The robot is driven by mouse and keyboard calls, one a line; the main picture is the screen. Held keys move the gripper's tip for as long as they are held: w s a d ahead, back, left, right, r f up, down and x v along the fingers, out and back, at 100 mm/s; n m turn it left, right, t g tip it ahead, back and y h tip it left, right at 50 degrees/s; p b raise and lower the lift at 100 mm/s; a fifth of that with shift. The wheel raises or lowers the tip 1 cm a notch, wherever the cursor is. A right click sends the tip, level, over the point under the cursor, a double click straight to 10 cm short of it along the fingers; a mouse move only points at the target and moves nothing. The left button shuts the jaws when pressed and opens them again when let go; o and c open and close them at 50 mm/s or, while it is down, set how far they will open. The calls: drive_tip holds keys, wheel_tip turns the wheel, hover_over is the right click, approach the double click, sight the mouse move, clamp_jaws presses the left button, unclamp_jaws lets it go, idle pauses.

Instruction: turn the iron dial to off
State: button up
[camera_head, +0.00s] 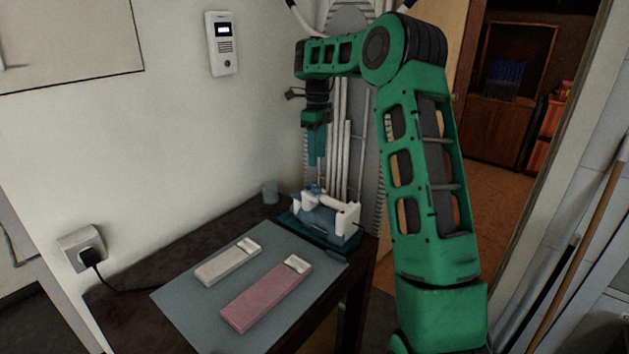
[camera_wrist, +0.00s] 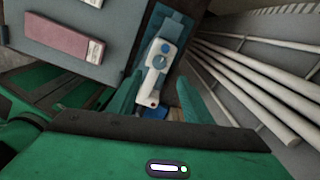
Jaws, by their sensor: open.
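The iron (camera_head: 345,217) is white and blue and sits in a dark blue stand at the far end of the table. In the wrist view the iron (camera_wrist: 154,82) shows from above with its white handle side up. A round blue part, which looks like the dial (camera_wrist: 159,62), is on its top; its setting is too small to read. My gripper (camera_head: 317,164) points down above the iron, apart from it. In the wrist view my gripper (camera_wrist: 160,82) is open and empty, with one teal finger on each side of the iron.
A grey mat (camera_head: 185,305) carries a white block (camera_head: 226,264) and a pink block (camera_head: 265,298). A small cup (camera_head: 270,192) stands behind, by the wall. White vertical pipes (camera_head: 346,160) stand close behind the iron. A plug (camera_head: 88,256) with a cord is at the left.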

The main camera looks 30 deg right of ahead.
sight(317, 186)
wheel_tip(317, 186, down, 11)
drive_tip(key=shift+r, duration=0.1)
idle(0.4)
drive_tip(key=c, duration=1.1)
